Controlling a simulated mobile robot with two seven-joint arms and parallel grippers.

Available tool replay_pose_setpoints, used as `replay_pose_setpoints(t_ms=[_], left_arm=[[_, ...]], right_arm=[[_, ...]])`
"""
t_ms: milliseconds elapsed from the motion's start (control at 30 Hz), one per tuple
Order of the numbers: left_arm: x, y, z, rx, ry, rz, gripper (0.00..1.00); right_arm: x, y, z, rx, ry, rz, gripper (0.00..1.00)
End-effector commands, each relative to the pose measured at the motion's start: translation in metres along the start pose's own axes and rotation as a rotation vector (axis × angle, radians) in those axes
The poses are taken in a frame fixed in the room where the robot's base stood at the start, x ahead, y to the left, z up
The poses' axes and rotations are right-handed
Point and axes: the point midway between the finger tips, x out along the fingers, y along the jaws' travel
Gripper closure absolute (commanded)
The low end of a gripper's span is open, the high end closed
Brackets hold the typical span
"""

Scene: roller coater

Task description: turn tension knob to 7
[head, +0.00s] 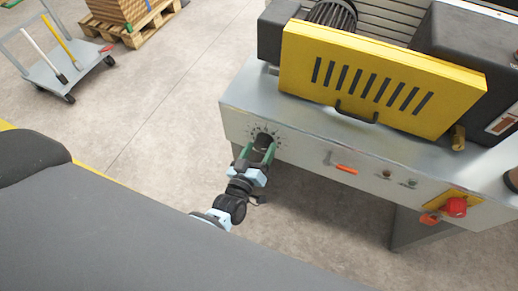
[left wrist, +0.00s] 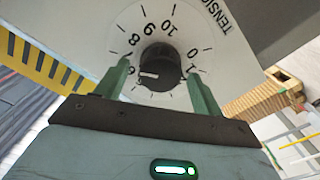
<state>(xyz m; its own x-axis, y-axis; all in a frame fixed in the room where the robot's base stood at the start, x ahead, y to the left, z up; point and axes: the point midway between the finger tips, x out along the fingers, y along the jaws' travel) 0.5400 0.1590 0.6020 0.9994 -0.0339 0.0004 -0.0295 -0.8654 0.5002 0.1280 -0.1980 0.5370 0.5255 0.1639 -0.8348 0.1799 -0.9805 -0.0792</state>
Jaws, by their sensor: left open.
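The black tension knob (head: 264,140) sits on the left end of the machine's grey front panel, inside a printed dial. In the left wrist view the knob (left wrist: 160,66) has a white pointer mark toward the left, slightly downward. Dial numbers including 10, 9 and 8 show above and upper left of it. Numbers near and below the fingers are partly hidden, so the exact reading is unclear. My left gripper (head: 256,155) is open, its green fingers on either side of the knob, with gaps visible between fingers and knob. My right gripper is out of view.
The panel also carries an orange-handled lever (head: 345,169), small buttons and a red knob (head: 456,207) on a yellow plate. A yellow slotted guard (head: 380,80) stands above. A cart (head: 65,60) and a pallet (head: 135,25) stand behind on open floor.

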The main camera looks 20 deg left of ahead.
Motion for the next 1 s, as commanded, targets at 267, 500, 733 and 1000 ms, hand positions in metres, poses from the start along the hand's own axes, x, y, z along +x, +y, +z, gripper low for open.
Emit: replay_pose_setpoints(t_ms=[267, 500, 733, 1000], left_arm=[[-0.038, 0.000, 0.001, 0.001, -0.003, -0.001, 0.32], [-0.068, 0.000, 0.000, 0.001, -0.002, 0.000, 0.32], [-0.076, 0.000, 0.000, 0.001, 0.000, 0.001, 0.32], [-0.076, 0.000, 0.000, 0.001, -0.001, 0.000, 0.32]], right_arm=[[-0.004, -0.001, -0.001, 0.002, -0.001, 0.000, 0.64], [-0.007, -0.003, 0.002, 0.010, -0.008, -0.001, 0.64], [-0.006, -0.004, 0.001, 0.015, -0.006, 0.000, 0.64], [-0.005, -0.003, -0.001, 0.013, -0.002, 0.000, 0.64]])
